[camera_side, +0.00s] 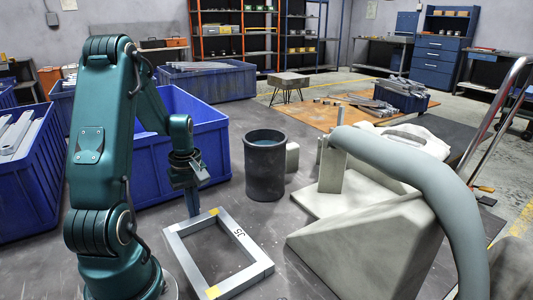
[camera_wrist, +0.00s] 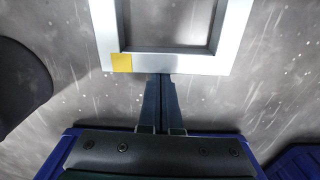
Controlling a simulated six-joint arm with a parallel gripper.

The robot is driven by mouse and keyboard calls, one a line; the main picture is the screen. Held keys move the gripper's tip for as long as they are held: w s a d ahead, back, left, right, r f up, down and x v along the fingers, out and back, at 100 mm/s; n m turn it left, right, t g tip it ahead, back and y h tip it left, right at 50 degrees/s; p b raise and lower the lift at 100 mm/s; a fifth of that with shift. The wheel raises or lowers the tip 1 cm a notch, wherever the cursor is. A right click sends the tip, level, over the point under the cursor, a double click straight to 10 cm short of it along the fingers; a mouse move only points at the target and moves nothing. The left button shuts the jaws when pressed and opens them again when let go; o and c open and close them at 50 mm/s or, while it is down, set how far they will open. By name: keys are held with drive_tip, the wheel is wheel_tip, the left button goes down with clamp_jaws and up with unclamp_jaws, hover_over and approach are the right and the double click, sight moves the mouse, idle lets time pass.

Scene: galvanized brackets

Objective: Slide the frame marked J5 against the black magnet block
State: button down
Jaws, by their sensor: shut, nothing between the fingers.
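The frame marked J5 (camera_side: 177,249) is a flat grey metal rectangle lying on the floor, with yellow patches at two corners and J5 written on its right side. Part of it shows at the top of the wrist view (camera_wrist: 235,40), with one yellow patch. My gripper (camera_side: 194,212) is shut and empty, pointing down at the frame's far side, just outside it. In the wrist view its fingertips (camera_wrist: 160,77) are at the frame's outer edge; I cannot tell if they touch. I cannot make out a black magnet block in either view.
A dark cylindrical bin (camera_side: 265,170) stands behind and right of the frame. A blue crate (camera_side: 205,140) is close behind my gripper. A pale machine with a thick grey hose (camera_side: 420,165) stands at the right. Bare floor lies between the frame and the machine.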

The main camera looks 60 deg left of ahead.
sight(206, 239)
drive_tip(key=d, duration=0.7)
